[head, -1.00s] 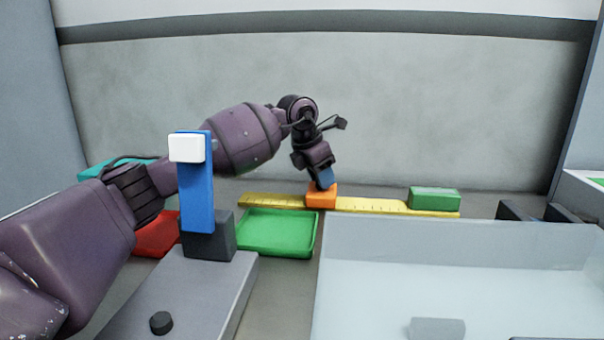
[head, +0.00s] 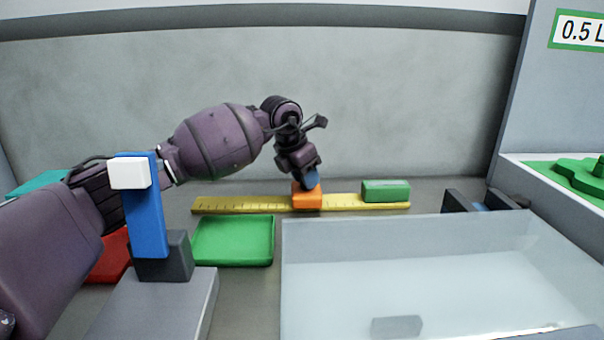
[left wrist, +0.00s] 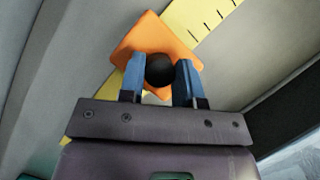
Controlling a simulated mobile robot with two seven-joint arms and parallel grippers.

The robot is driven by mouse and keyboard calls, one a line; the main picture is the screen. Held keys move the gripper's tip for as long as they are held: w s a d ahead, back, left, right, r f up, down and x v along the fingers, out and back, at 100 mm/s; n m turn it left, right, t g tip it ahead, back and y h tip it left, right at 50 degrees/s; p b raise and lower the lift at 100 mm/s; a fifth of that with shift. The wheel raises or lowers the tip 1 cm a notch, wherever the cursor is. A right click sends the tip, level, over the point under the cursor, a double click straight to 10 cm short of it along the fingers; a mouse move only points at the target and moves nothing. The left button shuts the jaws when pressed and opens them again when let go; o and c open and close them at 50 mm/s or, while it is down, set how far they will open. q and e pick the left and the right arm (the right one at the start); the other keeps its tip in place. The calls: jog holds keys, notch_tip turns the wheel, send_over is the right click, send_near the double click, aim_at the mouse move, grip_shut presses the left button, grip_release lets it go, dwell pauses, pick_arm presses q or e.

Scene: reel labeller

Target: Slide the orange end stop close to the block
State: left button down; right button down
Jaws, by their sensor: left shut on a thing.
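The orange end stop (head: 306,197) sits on the yellow ruler (head: 235,204) near its middle. The green block (head: 386,191) rests on the ruler's right part, with a gap of bare ruler between it and the end stop. My left gripper (head: 311,181) reaches down onto the end stop from above. In the left wrist view, the blue fingers of my left gripper (left wrist: 160,75) are shut on the dark round knob (left wrist: 160,70) on top of the orange end stop (left wrist: 152,33). My right gripper is not in view.
A green tray (head: 234,262) lies in front of the ruler, and a clear-walled bin (head: 400,235) stands at the front right. A blue post with a white top (head: 130,172) rises at the left. Dark brackets (head: 462,201) stand right of the ruler.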

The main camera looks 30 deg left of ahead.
pick_arm(q)
jog(key=shift+f, duration=0.1)
jog(key=c, duration=0.9)
grip_release()
jog(key=shift+o, duration=0.5)
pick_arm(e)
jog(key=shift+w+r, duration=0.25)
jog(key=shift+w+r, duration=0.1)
pick_arm(q)
jog(key=shift+s+a+r, duration=0.1)
jog(key=shift+s+r, duration=0.05)
jog(key=shift+r, duration=0.4)
jog(key=p+v, duration=0.3)
jog(key=v, duration=0.6)
jog(key=shift+s+r, duration=0.2)
jog(key=shift+r, duration=0.1)
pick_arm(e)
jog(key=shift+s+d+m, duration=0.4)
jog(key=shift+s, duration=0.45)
